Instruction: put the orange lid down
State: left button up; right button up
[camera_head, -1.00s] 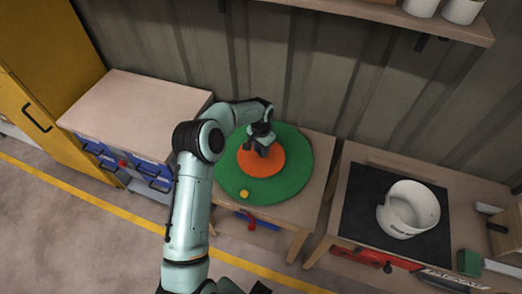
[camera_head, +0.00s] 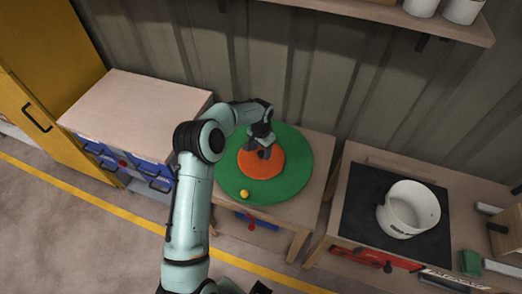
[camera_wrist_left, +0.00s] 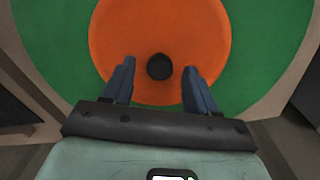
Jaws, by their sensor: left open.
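The orange lid (camera_head: 262,164) lies on a round green mat (camera_head: 294,168) on the middle table in the head view. In the left wrist view the lid (camera_wrist_left: 185,30) is a flat disc with a dark round knob (camera_wrist_left: 160,66). My left gripper (camera_head: 262,152) is over the lid. Its two fingers (camera_wrist_left: 160,85) are apart on either side of the knob, with gaps between finger and knob. The gripper partly hides the lid's middle in the head view.
A small yellow knob-like thing (camera_head: 244,194) is at the mat's front edge. A white pot (camera_head: 411,209) stands on a black plate on the right bench. The wooden-topped cabinet (camera_head: 137,101) at left has a clear top.

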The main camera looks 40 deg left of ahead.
aim_at(261, 153)
pick_arm(q)
notch_tip(261, 153, up, 11)
jog(key=shift+r+p, duration=0.15)
jog(key=shift+p, duration=0.15)
dwell(0.5)
